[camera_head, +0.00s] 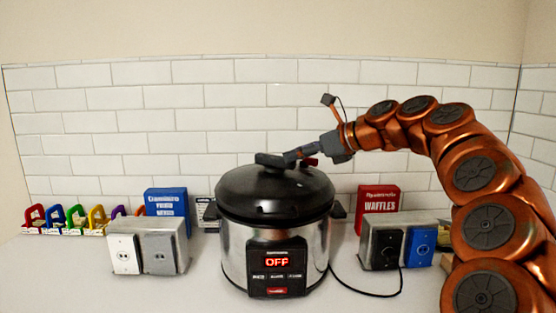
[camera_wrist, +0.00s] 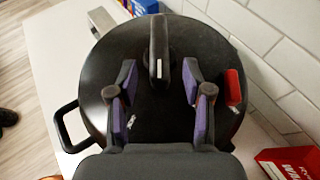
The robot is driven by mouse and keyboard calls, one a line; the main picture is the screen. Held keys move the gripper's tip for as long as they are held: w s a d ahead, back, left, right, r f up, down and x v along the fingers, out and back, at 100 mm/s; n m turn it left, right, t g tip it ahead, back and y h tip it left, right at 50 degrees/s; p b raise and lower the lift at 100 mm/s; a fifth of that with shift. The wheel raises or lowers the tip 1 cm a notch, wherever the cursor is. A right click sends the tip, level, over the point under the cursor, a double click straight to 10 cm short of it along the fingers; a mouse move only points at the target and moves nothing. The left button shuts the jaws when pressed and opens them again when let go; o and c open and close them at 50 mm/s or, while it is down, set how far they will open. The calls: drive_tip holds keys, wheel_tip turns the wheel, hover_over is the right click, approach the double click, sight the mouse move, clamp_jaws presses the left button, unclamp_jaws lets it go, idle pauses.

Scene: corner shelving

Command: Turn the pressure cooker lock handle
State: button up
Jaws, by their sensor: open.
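The pressure cooker (camera_head: 232,250) is silver with a black domed lid (camera_head: 275,190) and a front panel reading OFF. A black lock handle (camera_head: 270,158) stands on top of the lid; in the wrist view the handle (camera_wrist: 158,40) is a bar with a short white mark. My gripper (camera_head: 298,155) reaches over the lid from the right. In the wrist view my gripper (camera_wrist: 159,76) is open, with one finger on each side of the handle's near end and a visible gap on both sides. A red piece (camera_wrist: 232,87) sits by the lid's right edge.
A grey box with outlets (camera_head: 150,250) stands left of the cooker; another (camera_head: 390,245) stands right. Behind are a blue box (camera_head: 168,208), a red waffles box (camera_head: 378,205) and coloured padlock-like items (camera_head: 75,218). A black cord (camera_head: 365,292) lies on the counter. White tile wall is close behind.

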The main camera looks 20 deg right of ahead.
sight(280, 156)
drive_tip(key=x, duration=0.5)
drive_tip(key=shift+w+a+f, duration=0.15)
drive_tip(key=shift+w+a, duration=0.05)
drive_tip(key=shift+a, duration=0.05)
clamp_jaws()
